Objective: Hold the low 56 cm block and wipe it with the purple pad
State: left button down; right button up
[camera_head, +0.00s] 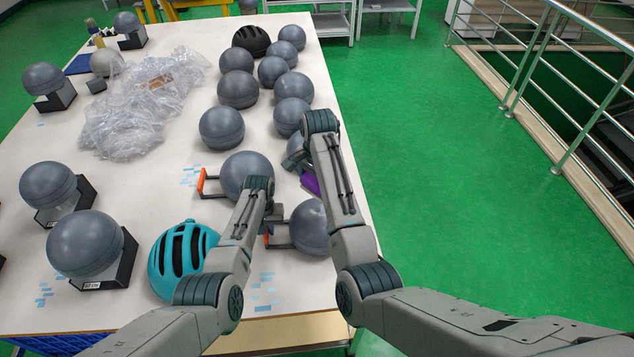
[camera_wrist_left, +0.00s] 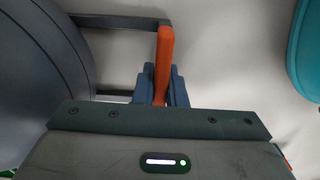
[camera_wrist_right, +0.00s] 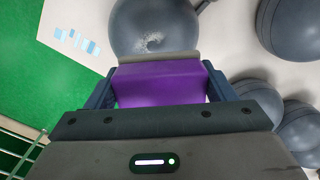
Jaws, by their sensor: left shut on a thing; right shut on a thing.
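A grey ball-shaped block (camera_head: 309,225) with a dark bracket and orange handle sits low near the table's right edge. My left gripper (camera_head: 274,212) is shut on the orange handle (camera_wrist_left: 164,60), beside the block (camera_wrist_left: 40,80). My right gripper (camera_wrist_right: 160,85) is shut on the purple pad (camera_wrist_right: 160,82), which has a beige edge strip. The pad shows partly in the head view (camera_head: 310,184), behind my right arm. In the right wrist view, the pad's edge is close to a grey ball (camera_wrist_right: 152,28) with a whitish smudge; I cannot tell whether they touch. No size marking is readable on the held block.
Another grey ball (camera_head: 246,172) with an orange handle stands just behind. A teal helmet (camera_head: 183,258) is left of my left arm. Several grey balls stand further back, near a black helmet (camera_head: 251,39). Crumpled clear plastic (camera_head: 135,105) lies at the left. Green floor is open to the right.

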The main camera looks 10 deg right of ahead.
jog(key=m, duration=0.2)
jog(key=shift+s+a+m, duration=0.1)
jog(key=shift+s+m, duration=0.2)
jog(key=shift+s, duration=0.05)
jog(key=shift+f, duration=0.2)
send_over(316, 210)
jog(key=shift+w+f, duration=0.2)
jog(key=shift+f, duration=2.1)
jog(key=shift+f, duration=0.95)
jog(key=shift+s, duration=0.1)
